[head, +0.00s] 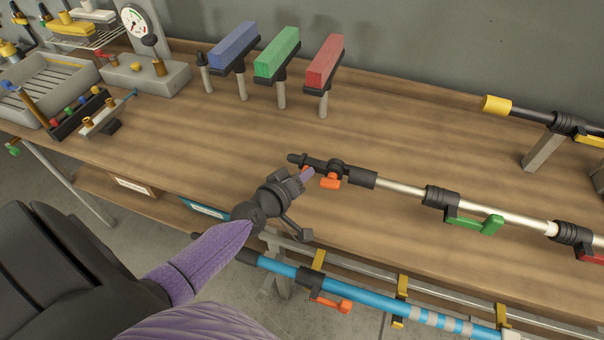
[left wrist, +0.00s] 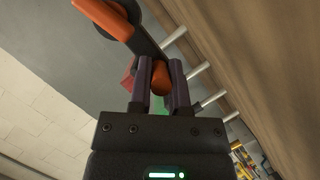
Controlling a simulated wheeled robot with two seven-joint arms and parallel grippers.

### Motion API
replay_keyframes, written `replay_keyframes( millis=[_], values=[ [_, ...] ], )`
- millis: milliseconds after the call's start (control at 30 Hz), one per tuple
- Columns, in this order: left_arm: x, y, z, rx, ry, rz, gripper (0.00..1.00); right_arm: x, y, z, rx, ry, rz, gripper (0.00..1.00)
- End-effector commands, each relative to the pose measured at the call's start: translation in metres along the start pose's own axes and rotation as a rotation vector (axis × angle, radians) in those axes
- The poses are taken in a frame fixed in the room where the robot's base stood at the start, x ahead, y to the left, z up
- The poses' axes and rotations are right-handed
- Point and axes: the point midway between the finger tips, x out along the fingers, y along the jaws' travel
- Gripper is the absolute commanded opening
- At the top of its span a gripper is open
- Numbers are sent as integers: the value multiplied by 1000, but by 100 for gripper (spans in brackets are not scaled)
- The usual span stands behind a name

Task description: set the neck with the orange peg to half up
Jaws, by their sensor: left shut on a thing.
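My left gripper (head: 306,175) reaches in from the left at the near side of the bench, at the end of a silver pole with black joints. In the left wrist view its two fingers (left wrist: 161,84) are shut on the orange peg (left wrist: 161,77). The black neck (head: 313,162) at the pole's left end runs roughly in line with the pole; its exact tilt is hard to tell. An orange lever (head: 330,182) sits beside the neck's joint and also shows large in the left wrist view (left wrist: 102,17). My right gripper is not in view.
The silver pole (head: 403,187) carries a green lever (head: 488,225) further right. A blue pole (head: 372,303) with another orange lever lies on a rail below the bench edge. Blue, green and red blocks (head: 325,61) stand on posts behind. The wooden bench top (head: 210,140) is clear left of the neck.

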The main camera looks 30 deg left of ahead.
Motion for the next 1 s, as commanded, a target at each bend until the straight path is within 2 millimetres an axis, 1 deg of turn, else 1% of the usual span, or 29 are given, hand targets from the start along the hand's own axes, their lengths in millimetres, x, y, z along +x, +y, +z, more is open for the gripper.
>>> replay_keyframes(
  millis=[167,400,600,800,1000],
  values=[
    [-2,7,-6,58,0,-24,0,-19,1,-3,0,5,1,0],
    [-6,19,-14,220,0,-92,0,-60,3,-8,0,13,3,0],
    [-7,28,-17,378,-1,-157,0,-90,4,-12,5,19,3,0],
    [-7,35,-18,517,-1,-215,0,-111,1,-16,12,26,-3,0],
    [-7,40,-17,623,0,-258,0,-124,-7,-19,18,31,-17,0]
  ],
)
